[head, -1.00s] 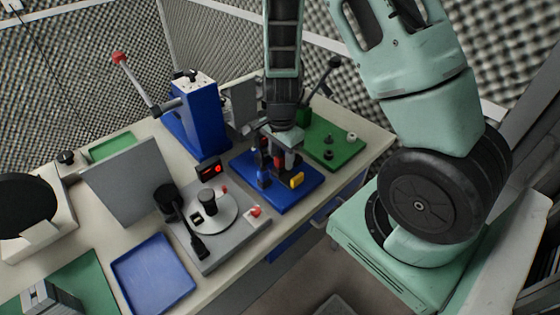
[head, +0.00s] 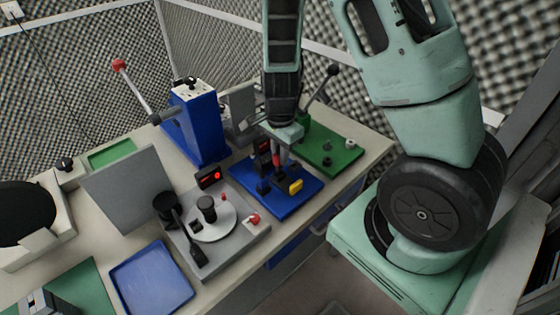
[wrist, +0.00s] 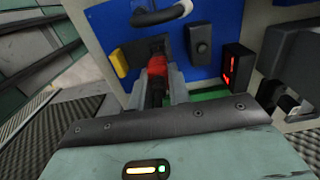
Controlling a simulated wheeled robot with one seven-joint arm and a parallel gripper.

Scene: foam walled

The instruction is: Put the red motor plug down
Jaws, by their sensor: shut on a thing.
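The red motor plug (wrist: 157,66) is between the fingers of my gripper (wrist: 160,88) in the wrist view, with a dark part below it. My gripper is shut on it. In the head view my gripper (head: 281,152) hangs over the blue board (head: 285,205), and a bit of the red plug (head: 275,158) shows under it. The plug's far end reaches the board area in the wrist view; I cannot tell whether it touches the board.
On the blue board stand a yellow block (head: 296,187) and dark posts. A green board (head: 340,158) lies to the right, a blue press (head: 197,125) behind left. A grey turntable unit (head: 212,235) and an empty blue tray (head: 152,280) are at front left.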

